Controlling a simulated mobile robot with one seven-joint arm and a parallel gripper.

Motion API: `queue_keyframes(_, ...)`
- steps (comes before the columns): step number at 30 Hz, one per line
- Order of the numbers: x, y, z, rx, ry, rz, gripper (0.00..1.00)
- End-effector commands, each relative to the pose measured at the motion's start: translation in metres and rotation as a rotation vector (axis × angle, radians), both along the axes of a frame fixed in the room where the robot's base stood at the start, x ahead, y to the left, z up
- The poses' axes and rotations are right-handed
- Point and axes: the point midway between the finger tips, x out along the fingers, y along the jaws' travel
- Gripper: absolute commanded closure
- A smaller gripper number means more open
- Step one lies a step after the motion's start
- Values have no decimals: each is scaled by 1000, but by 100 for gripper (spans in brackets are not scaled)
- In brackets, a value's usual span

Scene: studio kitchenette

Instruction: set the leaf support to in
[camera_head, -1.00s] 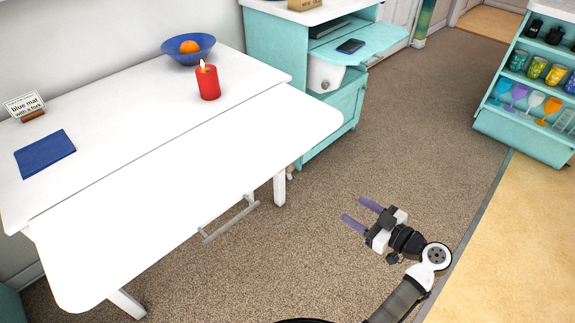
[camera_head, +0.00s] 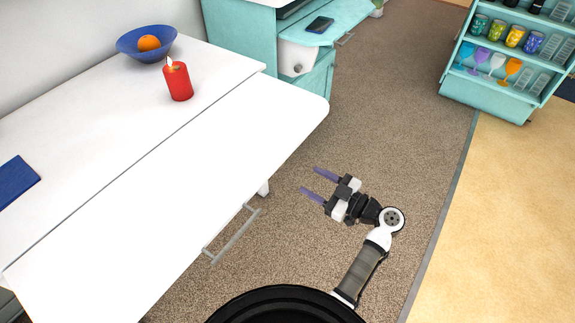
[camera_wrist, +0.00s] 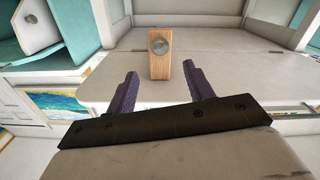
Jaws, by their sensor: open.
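A white table has a raised front leaf (camera_head: 225,140), with a seam between it and the rear top. A grey bar (camera_head: 232,236), which looks like the leaf support, sticks out below the leaf's front edge. Its inner part is hidden under the leaf. My gripper (camera_head: 309,180) is open and empty over the carpet, to the right of the bar and apart from it. In the wrist view my two purple fingers (camera_wrist: 159,88) are apart. Beyond them is a wooden block (camera_wrist: 160,62) with a round metal disc, against white panels; I cannot tell whether it belongs to the support.
On the tabletop are a lit red candle (camera_head: 179,82), a blue bowl (camera_head: 133,43) with an orange (camera_head: 149,43), and a blue mat (camera_head: 14,181). A teal cabinet (camera_head: 240,40) stands behind the table. A teal shelf (camera_head: 490,100) with glasses is at right. Carpet around my gripper is clear.

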Motion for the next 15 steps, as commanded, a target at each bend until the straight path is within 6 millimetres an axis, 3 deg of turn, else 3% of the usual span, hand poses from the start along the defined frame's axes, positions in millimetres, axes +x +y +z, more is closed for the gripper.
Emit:
queue_keyframes(9,38,53,2,0,1,3,48)
queue_keyframes(15,50,69,1,-1,-1,2,48)
